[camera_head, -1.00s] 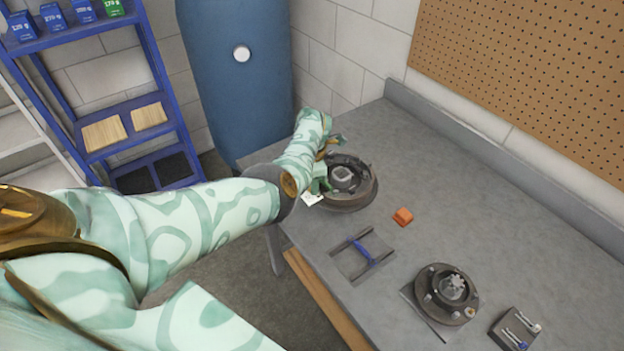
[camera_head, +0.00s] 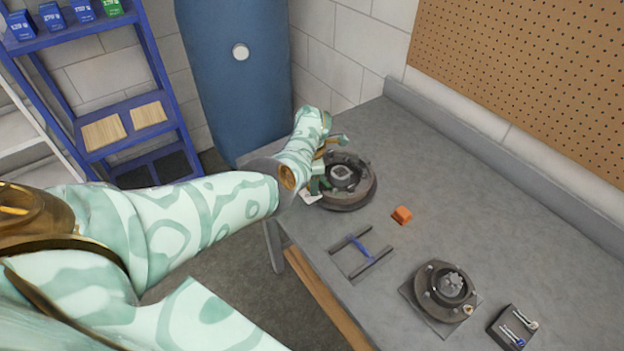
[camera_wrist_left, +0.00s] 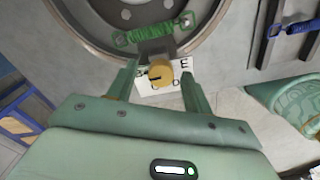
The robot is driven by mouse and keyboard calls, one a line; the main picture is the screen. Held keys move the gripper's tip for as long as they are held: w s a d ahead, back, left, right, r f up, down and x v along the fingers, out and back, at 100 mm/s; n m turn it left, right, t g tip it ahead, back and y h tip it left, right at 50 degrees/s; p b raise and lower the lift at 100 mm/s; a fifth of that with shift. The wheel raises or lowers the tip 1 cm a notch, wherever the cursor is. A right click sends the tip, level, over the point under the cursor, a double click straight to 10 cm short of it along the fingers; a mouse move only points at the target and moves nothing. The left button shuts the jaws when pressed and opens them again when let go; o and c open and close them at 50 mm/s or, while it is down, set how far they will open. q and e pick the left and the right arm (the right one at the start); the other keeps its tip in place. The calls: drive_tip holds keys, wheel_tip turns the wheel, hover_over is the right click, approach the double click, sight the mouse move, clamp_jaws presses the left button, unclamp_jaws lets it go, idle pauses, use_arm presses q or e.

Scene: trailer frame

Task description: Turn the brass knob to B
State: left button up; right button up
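The brass knob (camera_wrist_left: 160,73) sits on a white lettered card (camera_wrist_left: 179,68) beside a round dark housing, in the left wrist view. A dark line on the knob points roughly left in that view. Some letters show right of and below the knob; the rest are hidden or unclear, and I cannot make out B. My left gripper (camera_wrist_left: 159,76) is open, with one finger on each side of the knob and gaps between. In the head view my left gripper (camera_head: 328,165) is at the housing's near left edge; the card (camera_head: 312,196) shows there but the knob is hidden. My right gripper is out of view.
The round housing (camera_head: 362,193) stands on the grey bench (camera_head: 480,225). A blue tank stands behind.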

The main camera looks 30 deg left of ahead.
use_arm(q)
wheel_tip(320, 180, up, 8)
drive_tip(key=p, duration=0.4)
drive_tip(key=shift+p, duration=0.35)
wheel_tip(320, 180, up, 8)
drive_tip(key=p, duration=0.2)
drive_tip(key=shift+p, duration=0.3)
drive_tip(key=shift+r, duration=0.1)
